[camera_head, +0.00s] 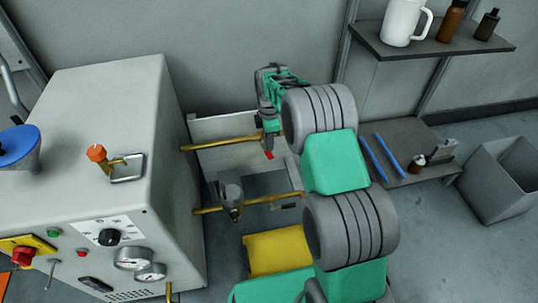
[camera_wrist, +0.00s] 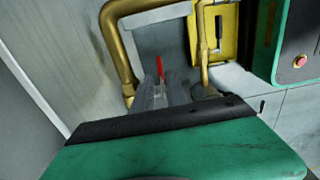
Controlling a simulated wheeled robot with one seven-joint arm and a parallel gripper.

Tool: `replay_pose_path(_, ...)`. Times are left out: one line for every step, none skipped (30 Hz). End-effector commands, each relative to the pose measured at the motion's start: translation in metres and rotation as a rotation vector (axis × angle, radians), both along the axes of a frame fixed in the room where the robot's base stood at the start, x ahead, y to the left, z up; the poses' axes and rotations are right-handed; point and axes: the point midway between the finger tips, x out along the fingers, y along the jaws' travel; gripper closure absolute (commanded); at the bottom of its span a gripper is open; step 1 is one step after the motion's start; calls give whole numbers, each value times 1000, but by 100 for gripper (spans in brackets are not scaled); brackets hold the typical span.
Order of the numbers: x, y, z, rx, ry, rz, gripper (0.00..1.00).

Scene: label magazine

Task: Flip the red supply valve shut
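A red lever, which looks like the supply valve's handle (camera_head: 268,154), shows as a small red piece just below the end of my gripper (camera_head: 267,142). In the wrist view the red lever (camera_wrist: 160,69) stands upright between brass pipes, straight beyond my grey fingers (camera_wrist: 163,92). The fingers are close to it, but I cannot tell whether they touch it. Their gap is too unclear to judge open or shut. The valve's body is hidden behind my gripper.
Brass pipes (camera_head: 222,143) run from the grey cabinet (camera_head: 100,90) on the left. The cabinet also carries an orange-knobbed valve (camera_head: 97,153) and a red knob (camera_head: 23,257) on a yellow plate. A yellow box (camera_head: 275,250) lies below. A shelf (camera_head: 430,46) is at the upper right.

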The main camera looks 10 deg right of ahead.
Motion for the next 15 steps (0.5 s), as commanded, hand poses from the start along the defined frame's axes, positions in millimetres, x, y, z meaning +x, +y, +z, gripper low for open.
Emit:
replay_pose_path(-1, 0, -12, 0, 4, -1, 83)
replay_pose_path(-1, 0, -18, 0, 4, -1, 83)
replay_pose_path(-1, 0, -27, 0, 4, -1, 83)
replay_pose_path(-1, 0, -33, 0, 4, -2, 83)
replay_pose_path(-1, 0, -39, 0, 4, -2, 83)
replay_pose_path(-2, 0, -47, 0, 4, -2, 83)
replay_pose_path(-1, 0, -52, 0, 4, -2, 83)
replay_pose_path(-1, 0, -57, 0, 3, -2, 83)
replay_pose_path(-1, 0, -62, 0, 2, -3, 83)
replay_pose_path(-1, 0, -64, 0, 2, -3, 83)
replay_pose_path(-1, 0, -66, 0, 2, -3, 83)
replay_pose_path(-1, 0, -66, 0, 1, -3, 83)
replay_pose_path(-1, 0, -66, 0, 1, -3, 83)
replay_pose_path(-1, 0, -66, 0, 0, -3, 83)
replay_pose_path(-1, 0, -66, 0, 0, -3, 83)
